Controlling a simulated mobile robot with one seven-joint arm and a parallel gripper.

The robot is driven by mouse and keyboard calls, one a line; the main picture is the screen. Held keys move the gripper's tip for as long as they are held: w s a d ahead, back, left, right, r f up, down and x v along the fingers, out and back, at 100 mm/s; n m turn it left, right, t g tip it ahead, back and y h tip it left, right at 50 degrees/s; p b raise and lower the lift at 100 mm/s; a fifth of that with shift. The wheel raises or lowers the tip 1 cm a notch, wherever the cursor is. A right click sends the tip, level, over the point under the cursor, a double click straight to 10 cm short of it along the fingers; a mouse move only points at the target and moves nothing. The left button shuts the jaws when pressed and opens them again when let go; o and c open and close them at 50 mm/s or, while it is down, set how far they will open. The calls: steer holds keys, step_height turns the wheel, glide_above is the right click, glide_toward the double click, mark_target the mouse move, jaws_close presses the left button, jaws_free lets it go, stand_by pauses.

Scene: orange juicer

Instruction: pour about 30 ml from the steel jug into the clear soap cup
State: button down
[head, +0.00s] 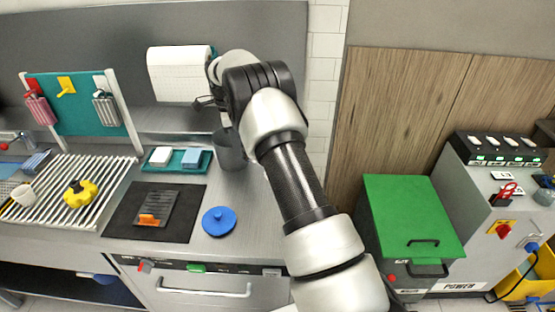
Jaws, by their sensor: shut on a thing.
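A dark grey steel jug (231,152) is upright at the back of the steel counter, left of my arm. My gripper (207,102) is at the jug's upper left side and is mostly hidden by my wrist. It is shut, and the jug is the thing at its fingers, though the contact itself is hidden. I cannot tell whether the jug's base touches the counter. I cannot make out the clear soap cup in this view.
A teal tray (178,167) with a white and a blue block is left of the jug. A blue lid (219,221) and a black mat (117,212) lie in front. A ribbed drainer (108,176) holds a yellow knob. Bare counter shows right of the lid.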

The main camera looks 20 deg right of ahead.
steer(key=shift+s+d+r+y, duration=0.1)
steer(key=shift+d+r+y, duration=0.75)
steer(key=shift+y, duration=0.15)
steer(key=shift+s+d+r+t+y+b, duration=0.1)
steer(key=shift+d+t+y+b, duration=0.2)
steer(key=shift+d+y+b, duration=0.9)
steer(key=shift+y+b, duration=0.4)
steer(key=shift+b, duration=0.5)
steer(key=shift+d+r+y, duration=0.1)
steer(key=shift+d+y, duration=0.05)
steer(key=shift+y, duration=0.15)
steer(key=shift+s+r+y+p, duration=0.1)
steer(key=shift+r+y+p, duration=0.2)
steer(key=shift+p, duration=0.35)
steer(key=shift+d+y+p, duration=0.25)
steer(key=shift+y+p, duration=0.35)
steer(key=shift+d+r+t+y+p, duration=0.3)
steer(key=shift+r+y+p, duration=0.3)
steer(key=shift+p, duration=0.2)
steer(key=shift+d+f+y, duration=0.15)
steer(key=shift+d+y, duration=0.3)
steer(key=shift+y, duration=0.45)
steer(key=shift+s+f, duration=0.1)
